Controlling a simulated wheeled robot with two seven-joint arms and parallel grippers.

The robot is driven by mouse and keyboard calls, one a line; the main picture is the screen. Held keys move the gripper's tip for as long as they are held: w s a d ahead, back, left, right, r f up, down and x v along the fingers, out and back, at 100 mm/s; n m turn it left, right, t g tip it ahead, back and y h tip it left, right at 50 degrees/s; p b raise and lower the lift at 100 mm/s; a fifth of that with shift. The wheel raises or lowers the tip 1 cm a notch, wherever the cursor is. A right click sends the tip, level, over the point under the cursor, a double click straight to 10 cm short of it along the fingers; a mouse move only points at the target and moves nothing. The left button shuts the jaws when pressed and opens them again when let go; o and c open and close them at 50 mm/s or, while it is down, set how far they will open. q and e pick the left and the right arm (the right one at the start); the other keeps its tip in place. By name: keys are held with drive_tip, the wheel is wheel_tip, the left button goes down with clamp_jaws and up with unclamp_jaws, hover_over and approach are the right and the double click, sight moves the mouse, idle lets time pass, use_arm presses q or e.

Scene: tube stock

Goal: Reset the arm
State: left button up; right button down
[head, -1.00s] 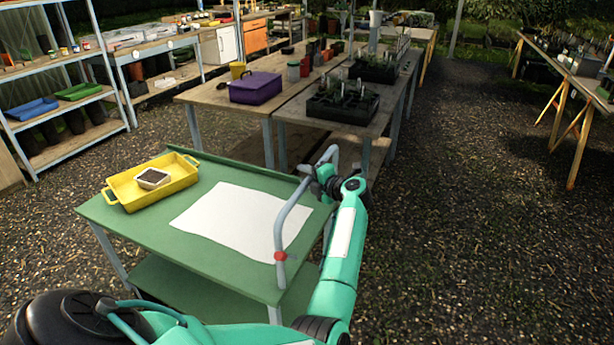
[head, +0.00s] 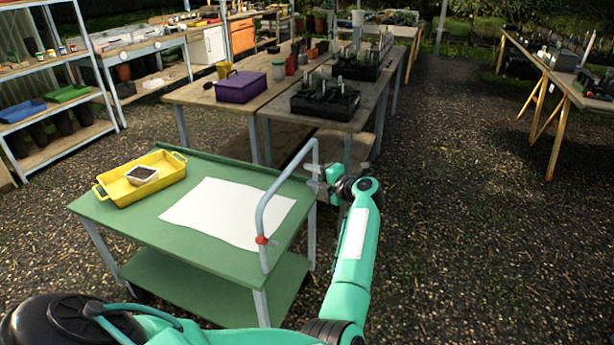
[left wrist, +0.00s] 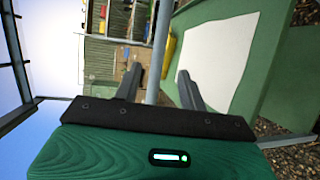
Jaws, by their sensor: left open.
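My left gripper (head: 317,183) is open beside the upright end of the grey tube handle (head: 270,200) on the green cart (head: 130,222). In the left wrist view my left gripper's two fingers (left wrist: 158,88) are spread. The handle tube (left wrist: 162,45) shows between them; I cannot tell whether they touch it. My left arm bends beyond the cart's right side. The right gripper is out of view.
Gravel on the right is open.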

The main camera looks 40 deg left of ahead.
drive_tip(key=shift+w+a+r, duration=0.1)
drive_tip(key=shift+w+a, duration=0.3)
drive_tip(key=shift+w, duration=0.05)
